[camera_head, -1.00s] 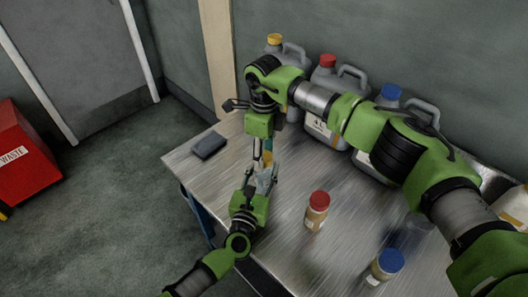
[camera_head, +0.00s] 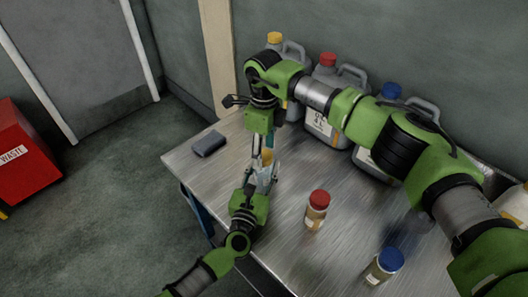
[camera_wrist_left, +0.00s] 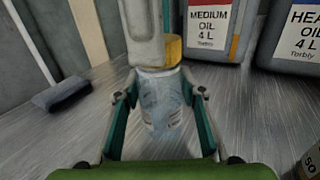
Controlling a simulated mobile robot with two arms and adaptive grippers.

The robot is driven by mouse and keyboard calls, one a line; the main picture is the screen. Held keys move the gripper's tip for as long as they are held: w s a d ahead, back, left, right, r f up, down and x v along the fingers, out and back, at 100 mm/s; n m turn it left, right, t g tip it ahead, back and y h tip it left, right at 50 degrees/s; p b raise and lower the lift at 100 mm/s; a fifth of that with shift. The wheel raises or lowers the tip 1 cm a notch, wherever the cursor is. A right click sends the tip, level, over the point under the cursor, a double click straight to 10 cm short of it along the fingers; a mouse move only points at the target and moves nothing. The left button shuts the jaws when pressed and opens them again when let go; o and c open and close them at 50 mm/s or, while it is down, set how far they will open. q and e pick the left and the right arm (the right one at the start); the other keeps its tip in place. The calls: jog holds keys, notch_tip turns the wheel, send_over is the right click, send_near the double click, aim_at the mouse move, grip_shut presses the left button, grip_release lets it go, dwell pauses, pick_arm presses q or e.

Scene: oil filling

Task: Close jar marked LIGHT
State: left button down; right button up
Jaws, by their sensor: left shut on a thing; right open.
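A clear jar (camera_wrist_left: 160,98) with a yellow lid (camera_wrist_left: 168,52) stands upright between the fingers of my left gripper (camera_wrist_left: 163,108), which is shut on it. The jar's label is not readable. In the head view the left gripper (camera_head: 262,178) comes from the front, near the table's left part. My right gripper (camera_head: 264,149) points down from above, open, at the yellow lid. In the left wrist view a pale part of the right gripper (camera_wrist_left: 142,38) hides part of the lid. I cannot tell whether its fingers touch the lid.
A red-capped jar (camera_head: 317,211) and a blue-capped jar (camera_head: 385,266) stand on the metal table (camera_head: 290,240). Large grey canisters with yellow (camera_head: 275,38), red (camera_head: 327,60) and blue (camera_head: 391,91) caps line the back.

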notch_tip(320, 180, up, 11)
dwell(0.3)
pick_arm(q)
jog(key=c, duration=1.2)
grip_release()
jog(key=shift+c, duration=0.2)
jog(key=shift+s, duration=0.15)
jog(key=v, duration=1.1)
jog(key=shift+s+a, duration=0.2)
jog(key=shift+s, duration=0.15)
